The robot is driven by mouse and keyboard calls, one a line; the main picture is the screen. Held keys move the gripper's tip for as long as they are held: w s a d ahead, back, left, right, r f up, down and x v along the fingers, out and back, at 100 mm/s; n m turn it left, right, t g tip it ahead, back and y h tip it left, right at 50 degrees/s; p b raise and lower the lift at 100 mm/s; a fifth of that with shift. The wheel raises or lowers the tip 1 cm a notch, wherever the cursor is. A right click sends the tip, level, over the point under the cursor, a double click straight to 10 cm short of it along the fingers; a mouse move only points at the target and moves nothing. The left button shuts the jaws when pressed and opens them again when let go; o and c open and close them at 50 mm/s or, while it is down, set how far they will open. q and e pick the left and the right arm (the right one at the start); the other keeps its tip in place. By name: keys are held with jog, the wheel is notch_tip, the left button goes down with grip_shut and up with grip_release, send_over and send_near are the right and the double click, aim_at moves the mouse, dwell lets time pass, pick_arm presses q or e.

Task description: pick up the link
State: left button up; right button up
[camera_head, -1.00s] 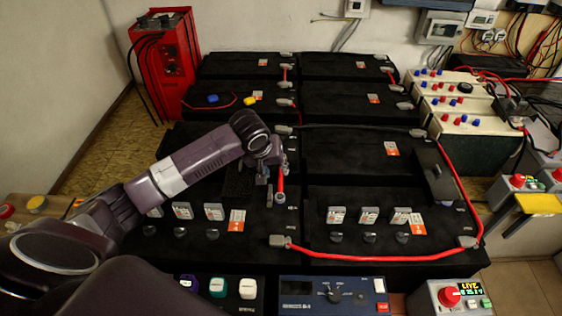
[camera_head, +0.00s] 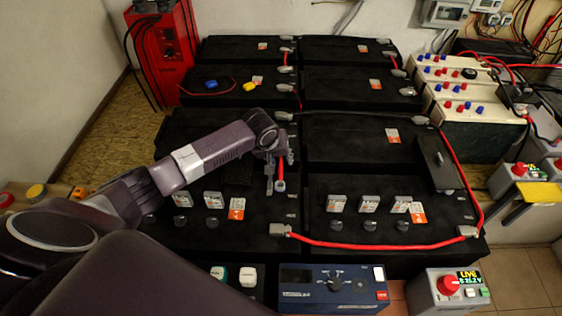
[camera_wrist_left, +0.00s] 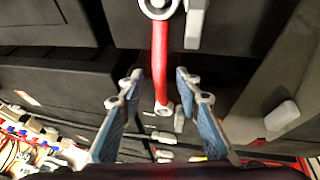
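The link is a short red cable with grey ring ends. In the head view the link (camera_head: 281,173) lies between the black battery blocks, partly hidden by my left gripper (camera_head: 279,158). In the left wrist view the link (camera_wrist_left: 160,62) runs down the middle, with its upper ring at the top edge and its lower end between the fingers. My left gripper (camera_wrist_left: 158,98) is open, with one blue-grey finger on each side of the link and a gap to both. I cannot tell how far the fingertips are from it in depth. My right gripper is not in view.
A long red cable (camera_head: 375,247) curves around the right front battery block (camera_head: 330,180). A dark grey box (camera_head: 437,165) stands on that block. Grey caps and tags sit along the front blocks. A blue meter (camera_head: 333,289) stands at the front.

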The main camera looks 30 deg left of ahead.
pick_arm(q)
jog(key=shift+c, duration=1.5)
grip_shut()
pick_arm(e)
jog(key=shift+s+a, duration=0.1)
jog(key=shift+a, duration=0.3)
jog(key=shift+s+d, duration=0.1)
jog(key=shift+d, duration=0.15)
pick_arm(q)
jog(key=shift+r, duration=0.15)
